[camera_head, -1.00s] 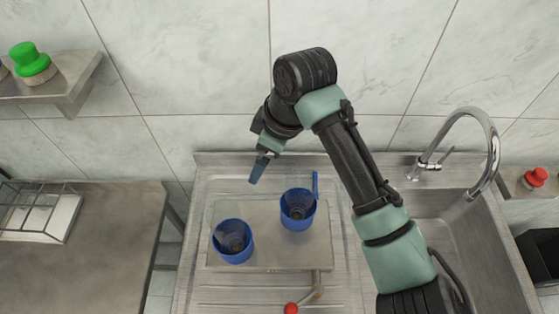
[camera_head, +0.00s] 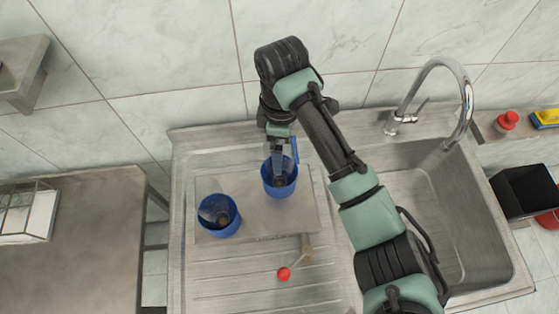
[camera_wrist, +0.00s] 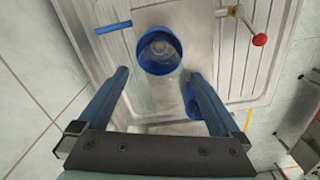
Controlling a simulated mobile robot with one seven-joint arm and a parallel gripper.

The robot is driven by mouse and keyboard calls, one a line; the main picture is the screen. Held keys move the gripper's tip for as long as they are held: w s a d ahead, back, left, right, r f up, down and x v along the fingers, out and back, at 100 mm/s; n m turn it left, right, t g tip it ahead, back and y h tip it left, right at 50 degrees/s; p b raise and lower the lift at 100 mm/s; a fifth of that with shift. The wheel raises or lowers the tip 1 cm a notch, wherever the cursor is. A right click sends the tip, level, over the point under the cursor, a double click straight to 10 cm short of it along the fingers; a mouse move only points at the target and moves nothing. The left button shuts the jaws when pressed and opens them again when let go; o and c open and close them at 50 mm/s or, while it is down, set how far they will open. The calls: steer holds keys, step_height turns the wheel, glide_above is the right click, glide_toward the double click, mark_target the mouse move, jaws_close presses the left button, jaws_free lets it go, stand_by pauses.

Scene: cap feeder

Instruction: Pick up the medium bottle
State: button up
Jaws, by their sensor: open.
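Two blue cup-like holders stand on a metal plate (camera_head: 250,225) on the draining board. My gripper (camera_head: 279,165) is open, pointing down at the rear right blue holder (camera_head: 281,188) in the head view. In the wrist view its fingers (camera_wrist: 155,75) are spread, with the round blue rim of a holder (camera_wrist: 140,58) just ahead, between and beyond the tips. A clear, see-through body shows faintly between the fingers; I cannot tell whether it is the medium bottle. The front left blue holder (camera_head: 219,229) stands apart; in the wrist view a blue piece shows partly behind the right finger.
A blue upright bar (camera_head: 295,151) stands beside the rear holder. A lever with a red knob (camera_head: 284,274) sticks out in front of the plate. The sink (camera_head: 425,215) and tap (camera_head: 466,110) are at right; a wire rack (camera_head: 30,213) is on the left counter. The wall is close behind.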

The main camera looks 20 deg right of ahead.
steer(key=shift+f+p, duration=0.5)
steer(key=shift+f, duration=1.4)
steer(key=c, duration=1.1)
